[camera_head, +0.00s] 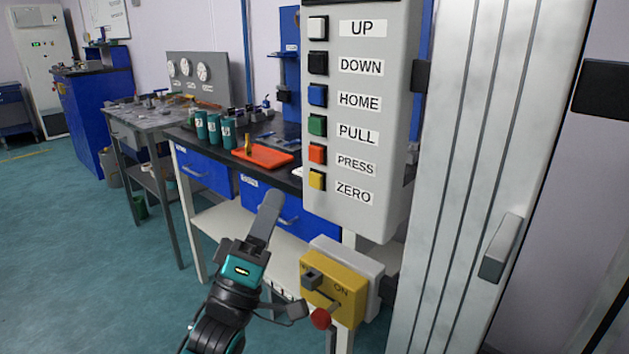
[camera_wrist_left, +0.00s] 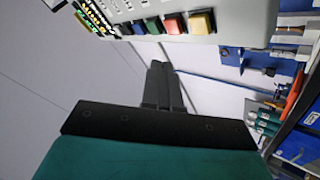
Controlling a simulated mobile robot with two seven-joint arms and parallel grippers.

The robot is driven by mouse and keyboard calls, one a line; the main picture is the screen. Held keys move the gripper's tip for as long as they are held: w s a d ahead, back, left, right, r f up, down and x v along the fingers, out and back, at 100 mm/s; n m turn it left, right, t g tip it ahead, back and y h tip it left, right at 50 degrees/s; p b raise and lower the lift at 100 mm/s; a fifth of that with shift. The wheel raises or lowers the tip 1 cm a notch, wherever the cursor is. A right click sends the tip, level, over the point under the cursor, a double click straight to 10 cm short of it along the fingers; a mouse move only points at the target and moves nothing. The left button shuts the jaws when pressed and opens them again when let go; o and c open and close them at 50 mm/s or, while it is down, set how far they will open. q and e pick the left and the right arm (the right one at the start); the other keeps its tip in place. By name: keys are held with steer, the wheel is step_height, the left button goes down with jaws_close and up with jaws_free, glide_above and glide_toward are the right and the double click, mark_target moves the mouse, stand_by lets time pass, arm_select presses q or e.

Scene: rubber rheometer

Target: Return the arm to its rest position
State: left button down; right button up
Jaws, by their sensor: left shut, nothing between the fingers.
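My left gripper (camera_head: 266,218) is in the lower middle of the head view, its arm rising from the bottom edge. Its fingers are shut with nothing between them and point up. It is left of the yellow switch box and below and left of the grey button panel (camera_head: 362,215). In the left wrist view the shut fingers (camera_wrist_left: 158,72) point up toward the underside of the button panel (camera_wrist_left: 240,22), with no clear contact. My right gripper does not show.
The yellow switch box (camera_head: 335,291) marked ON has a lever with a red knob (camera_head: 320,318). A dark bench with blue drawers (camera_head: 205,171) holds teal canisters (camera_head: 213,128) and an orange tray (camera_head: 262,156). A pale metal column (camera_head: 450,200) stands right. Open teal floor (camera_head: 80,260) lies left.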

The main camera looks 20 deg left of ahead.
arm_select(q)
steer(key=shift+y, duration=0.3)
steer(key=s+d+f+m+g+y+p, duration=0.1)
steer(key=s+d+f+m+g+p, duration=0.15)
steer(key=f+m+g+p, duration=0.85)
steer(key=s+d+f+m+g, duration=0.1)
steer(key=s+f+g, duration=0.1)
steer(key=s+f, duration=0.4)
steer(key=s+d+f+m+g, duration=0.1)
steer(key=s+d+f+g, duration=0.1)
steer(key=s+f, duration=0.3)
step_height(320, 180, down, 4)
steer(key=shift+s+d+f+g, duration=0.25)
steer(key=shift+s+g, duration=0.15)
steer(key=shift+g, duration=0.1)
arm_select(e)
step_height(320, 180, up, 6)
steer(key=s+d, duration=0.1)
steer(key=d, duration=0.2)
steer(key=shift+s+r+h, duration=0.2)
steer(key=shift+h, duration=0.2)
arm_select(q)
steer(key=shift+w+d, duration=0.1)
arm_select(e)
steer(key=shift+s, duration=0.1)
